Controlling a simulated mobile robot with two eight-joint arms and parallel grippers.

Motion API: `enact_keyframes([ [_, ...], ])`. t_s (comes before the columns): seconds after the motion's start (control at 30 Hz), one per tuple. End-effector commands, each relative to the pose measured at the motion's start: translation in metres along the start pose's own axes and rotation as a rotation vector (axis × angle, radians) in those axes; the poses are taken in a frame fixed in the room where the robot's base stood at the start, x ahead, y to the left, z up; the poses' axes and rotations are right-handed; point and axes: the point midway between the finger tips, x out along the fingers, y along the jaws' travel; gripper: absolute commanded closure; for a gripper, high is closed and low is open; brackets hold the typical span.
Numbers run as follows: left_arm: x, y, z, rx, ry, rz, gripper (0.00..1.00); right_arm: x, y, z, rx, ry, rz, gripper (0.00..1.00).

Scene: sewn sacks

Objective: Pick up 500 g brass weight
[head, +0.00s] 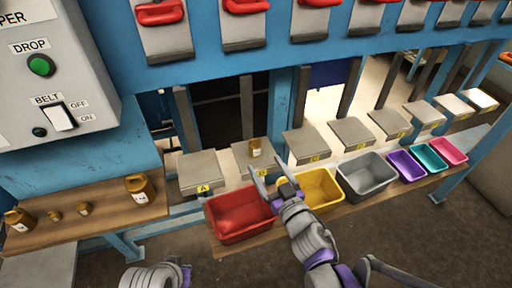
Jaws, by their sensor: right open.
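Several brass weights with pale labels are in view, too small to read, so I cannot tell which is 500 g. One brass weight (255,147) stands on a grey platform (240,156) behind the red bin. A large brass weight (139,188) stands at the right end of the wooden shelf (100,214). Another large one (18,219) is at its left end, with two smaller ones (84,209) (54,215) between. My right gripper (268,173) is open and empty, just in front of the platform weight. My left arm shows at the bottom; its gripper does not.
A row of bins stands in front of the platforms: red (240,229), yellow (335,200), grey (366,184), then purple (407,174), teal and pink. A control box (45,75) and blue frame rise at left. Red-handled chutes (246,8) hang above.

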Motion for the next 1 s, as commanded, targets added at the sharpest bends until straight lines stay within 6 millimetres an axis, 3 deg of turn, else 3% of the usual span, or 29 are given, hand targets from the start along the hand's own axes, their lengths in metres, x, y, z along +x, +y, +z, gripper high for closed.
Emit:
enact_keyframes([
  [0.2,-0.001,0.0,-0.001,0.0,0.0,0.0,1.0,0.035,0.0,-0.001,0.001,0.0,0.0,0.16],
  [0.43,-0.002,0.0,-0.001,0.0,0.001,0.0,1.0,0.053,0.003,-0.002,0.0,-0.001,0.002,0.16],
  [0.7,-0.004,0.0,-0.002,0.0,0.002,0.0,1.0,0.091,0.006,-0.004,0.0,-0.001,0.002,0.16],
  [1.0,-0.004,0.0,-0.002,0.0,0.001,0.0,1.0,0.096,0.006,-0.004,0.0,-0.001,0.003,0.16],
])
